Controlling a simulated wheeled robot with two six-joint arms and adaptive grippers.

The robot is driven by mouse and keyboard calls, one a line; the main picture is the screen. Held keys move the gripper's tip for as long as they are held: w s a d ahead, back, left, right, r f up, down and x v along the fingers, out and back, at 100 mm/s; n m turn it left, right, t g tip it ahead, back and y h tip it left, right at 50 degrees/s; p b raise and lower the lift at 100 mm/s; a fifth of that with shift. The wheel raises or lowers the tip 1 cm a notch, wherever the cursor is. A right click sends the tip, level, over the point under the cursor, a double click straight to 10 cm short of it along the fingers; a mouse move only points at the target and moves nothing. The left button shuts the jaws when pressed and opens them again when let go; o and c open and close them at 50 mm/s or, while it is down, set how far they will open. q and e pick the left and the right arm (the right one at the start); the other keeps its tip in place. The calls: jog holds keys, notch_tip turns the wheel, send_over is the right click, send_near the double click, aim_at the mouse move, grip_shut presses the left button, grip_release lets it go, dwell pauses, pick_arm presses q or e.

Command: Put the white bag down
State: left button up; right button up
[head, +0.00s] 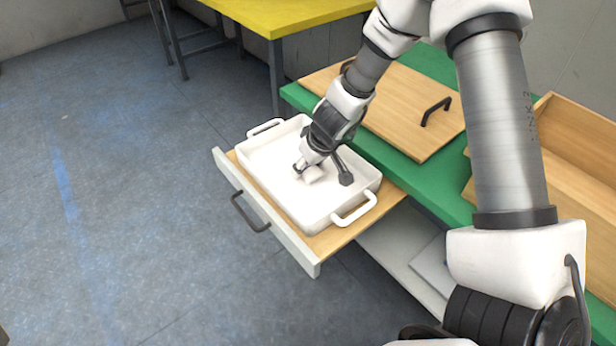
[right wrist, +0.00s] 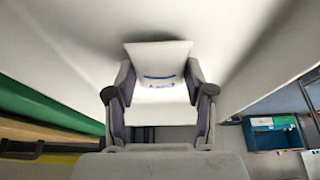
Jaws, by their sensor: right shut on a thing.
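My right gripper (head: 308,168) reaches down into a white tray with two handles (head: 257,158) and is shut on the small white bag (head: 314,175). In the right wrist view the bag (right wrist: 158,52) sits between the two fingers (right wrist: 158,82) and shows a blue printed mark. The bag is inside the tray's walls, low and close to its floor. I cannot tell whether it touches the floor. My left gripper is not in view.
The tray stands in an open drawer (head: 314,264) with a dark handle (head: 250,212). Behind are a green tabletop (head: 398,164), a wooden panel with a black handle (head: 392,112) and a wooden box (head: 580,150). A yellow table (head: 283,14) stands at the back. Floor at left is clear.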

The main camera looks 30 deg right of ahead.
jog(key=shift+w+f, duration=0.1)
jog(key=shift+f, duration=0.2)
jog(key=o, duration=1.1)
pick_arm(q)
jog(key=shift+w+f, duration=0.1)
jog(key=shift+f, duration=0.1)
pick_arm(e)
jog(key=shift+o, duration=0.2)
jog(key=shift+r+p, duration=0.45)
jog(key=shift+p, duration=0.05)
pick_arm(q)
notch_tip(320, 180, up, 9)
jog(key=p, duration=0.8)
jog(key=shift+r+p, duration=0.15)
jog(key=shift+p, duration=0.15)
pick_arm(e)
jog(key=v, duration=1.1)
jog(key=shift+s+r, duration=0.2)
jog(key=shift+r, duration=0.05)
